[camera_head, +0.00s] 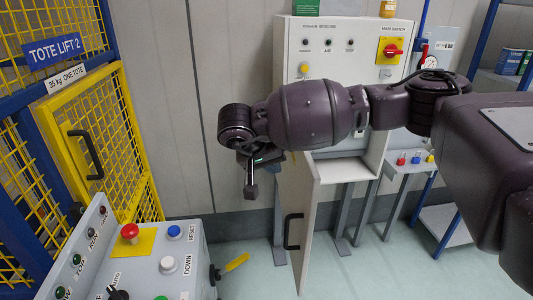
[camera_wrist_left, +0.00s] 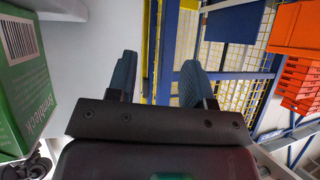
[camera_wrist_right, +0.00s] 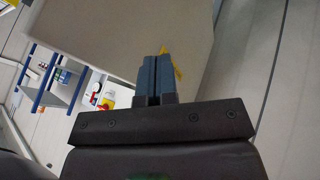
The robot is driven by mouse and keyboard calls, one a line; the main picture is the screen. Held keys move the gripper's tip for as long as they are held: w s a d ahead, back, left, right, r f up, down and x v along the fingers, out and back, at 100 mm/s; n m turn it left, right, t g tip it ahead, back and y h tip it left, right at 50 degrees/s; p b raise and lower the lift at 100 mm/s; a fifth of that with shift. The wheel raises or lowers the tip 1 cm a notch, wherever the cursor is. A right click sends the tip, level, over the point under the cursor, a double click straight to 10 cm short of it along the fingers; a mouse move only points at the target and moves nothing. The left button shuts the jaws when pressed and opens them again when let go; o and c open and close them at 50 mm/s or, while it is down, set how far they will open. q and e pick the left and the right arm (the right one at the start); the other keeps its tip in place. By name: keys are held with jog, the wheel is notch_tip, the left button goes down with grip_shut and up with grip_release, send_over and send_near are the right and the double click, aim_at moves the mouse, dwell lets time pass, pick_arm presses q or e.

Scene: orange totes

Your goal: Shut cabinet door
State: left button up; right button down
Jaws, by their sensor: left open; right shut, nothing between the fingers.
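The cabinet (camera_head: 340,50) is a light grey box with a switch panel on its upper front. Its door (camera_head: 306,235) stands open below, swung out toward me and seen almost edge-on, with a black handle (camera_head: 293,231) on its left face. My right gripper (camera_head: 251,188) is shut and empty, to the left of the door and above its handle. In the right wrist view its closed fingers (camera_wrist_right: 157,80) point at a pale panel (camera_wrist_right: 130,30), likely the door; I cannot tell whether they touch. My left gripper (camera_wrist_left: 158,82) is open and empty, outside the head view.
A grey control console (camera_head: 160,265) with buttons stands at front left, beside a yellow mesh gate (camera_head: 110,140). A small button stand (camera_head: 410,165) is right of the cabinet. The left wrist view shows a green box (camera_wrist_left: 22,80) and orange totes (camera_wrist_left: 295,55). The floor near the door looks clear.

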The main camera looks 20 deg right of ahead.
aim_at(302, 175)
jog(key=d+f, duration=0.1)
jog(key=d, duration=0.1)
jog(key=d+p, duration=0.1)
jog(key=d+f+p, duration=0.1)
jog(key=d, duration=0.1)
jog(key=shift+s+d+f, duration=0.3)
jog(key=shift+d, duration=0.25)
